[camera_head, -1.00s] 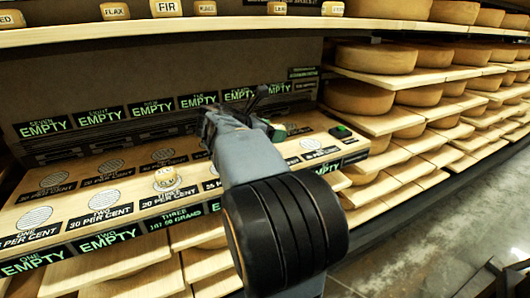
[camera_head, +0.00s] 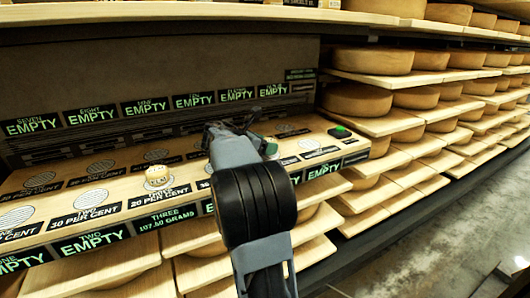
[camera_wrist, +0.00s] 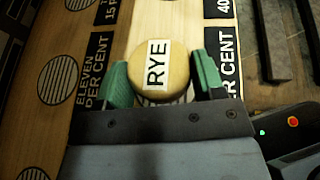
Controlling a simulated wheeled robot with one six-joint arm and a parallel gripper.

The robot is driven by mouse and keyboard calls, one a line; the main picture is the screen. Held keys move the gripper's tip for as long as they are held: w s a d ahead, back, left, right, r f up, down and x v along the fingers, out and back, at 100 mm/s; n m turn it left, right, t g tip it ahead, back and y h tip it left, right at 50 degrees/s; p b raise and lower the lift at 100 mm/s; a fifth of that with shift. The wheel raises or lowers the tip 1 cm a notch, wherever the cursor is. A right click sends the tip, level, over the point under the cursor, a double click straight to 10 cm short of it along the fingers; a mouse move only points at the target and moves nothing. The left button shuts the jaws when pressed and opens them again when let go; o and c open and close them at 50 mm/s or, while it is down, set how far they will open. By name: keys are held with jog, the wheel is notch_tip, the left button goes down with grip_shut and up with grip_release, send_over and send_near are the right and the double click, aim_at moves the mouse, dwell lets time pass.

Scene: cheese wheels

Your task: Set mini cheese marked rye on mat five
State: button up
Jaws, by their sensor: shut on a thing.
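The mini cheese marked RYE (camera_wrist: 152,64) is a small round yellow cheese with a white label, in the wrist view. My gripper (camera_wrist: 160,78) is shut on it, with a green finger on each side. The cheese is over a striped round mat (camera_wrist: 172,99) in the front row, in front of mat eleven (camera_wrist: 58,80). Part of that mat shows below the cheese; its number is hidden by a finger. I cannot tell whether the cheese touches it. In the head view my arm hides the cheese, and a green finger shows.
Another mini cheese (camera_head: 157,176) is on mat three, whose display (camera_head: 166,218) reads in grams. Mats one and two (camera_head: 91,198) are bare. A shelf (camera_head: 180,17) overhangs the back. Racks of large cheese wheels (camera_head: 372,59) stand at right. A green button (camera_head: 339,131) is at the board's right end.

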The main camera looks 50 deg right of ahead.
jog(key=shift+f, duration=0.4)
jog(key=shift+f, duration=0.1)
jog(key=shift+f, duration=0.15)
jog(key=o, duration=1)
jog(key=shift+c, duration=0.2)
jog(key=shift+r, duration=0.25)
jog(key=p+v, duration=0.4)
jog(key=v, duration=0.8)
